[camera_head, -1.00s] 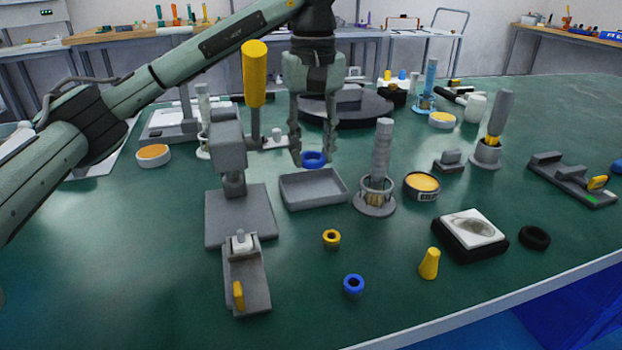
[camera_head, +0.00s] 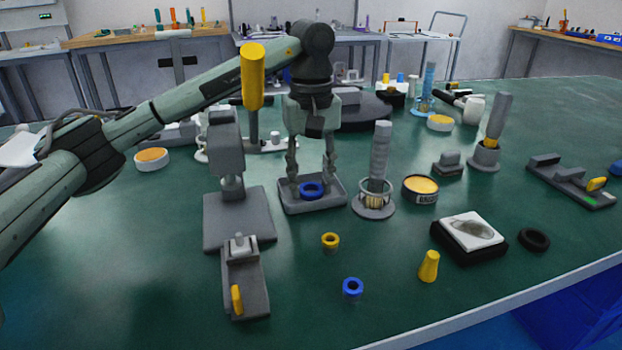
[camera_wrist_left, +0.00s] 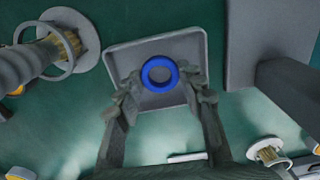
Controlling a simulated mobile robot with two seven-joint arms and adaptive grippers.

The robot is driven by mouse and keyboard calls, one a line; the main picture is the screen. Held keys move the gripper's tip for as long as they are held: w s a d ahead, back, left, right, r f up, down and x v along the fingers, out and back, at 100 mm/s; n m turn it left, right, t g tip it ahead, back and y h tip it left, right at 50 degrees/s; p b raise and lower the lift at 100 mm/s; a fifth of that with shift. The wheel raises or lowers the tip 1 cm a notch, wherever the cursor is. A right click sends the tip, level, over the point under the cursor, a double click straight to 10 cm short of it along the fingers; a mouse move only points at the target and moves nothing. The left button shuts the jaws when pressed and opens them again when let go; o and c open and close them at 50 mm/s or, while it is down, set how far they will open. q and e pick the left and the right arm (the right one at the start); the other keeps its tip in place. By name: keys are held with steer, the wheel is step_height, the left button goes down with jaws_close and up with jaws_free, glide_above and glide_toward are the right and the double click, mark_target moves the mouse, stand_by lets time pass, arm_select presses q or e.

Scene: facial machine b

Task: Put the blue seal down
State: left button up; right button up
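The blue seal (camera_head: 312,190), a ring, lies flat in the shallow grey tray (camera_head: 330,204) in the head view. It also shows in the left wrist view (camera_wrist_left: 160,74), inside the tray (camera_wrist_left: 193,49) near its middle. My left gripper (camera_head: 311,178) points down over the tray. Its two fingers are spread, one on each side of the seal, with gaps between them and the ring. The open fingers also show in the left wrist view (camera_wrist_left: 164,90). My right gripper is not in view.
A grey press stand (camera_head: 238,218) is left of the tray. A grey post with a round base (camera_head: 374,208) stands close on the right. A yellow ring (camera_head: 330,240) and another blue ring (camera_head: 352,287) lie in front. The table between them is clear.

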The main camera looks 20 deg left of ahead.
arm_select(q)
steer(key=shift+o, duration=1.2)
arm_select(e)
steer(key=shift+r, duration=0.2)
arm_select(q)
steer(key=shift+r, duration=0.15)
steer(key=shift+r, duration=0.35)
step_height(320, 180, up, 11)
steer(key=p, duration=0.1)
steer(key=shift+r, duration=0.2)
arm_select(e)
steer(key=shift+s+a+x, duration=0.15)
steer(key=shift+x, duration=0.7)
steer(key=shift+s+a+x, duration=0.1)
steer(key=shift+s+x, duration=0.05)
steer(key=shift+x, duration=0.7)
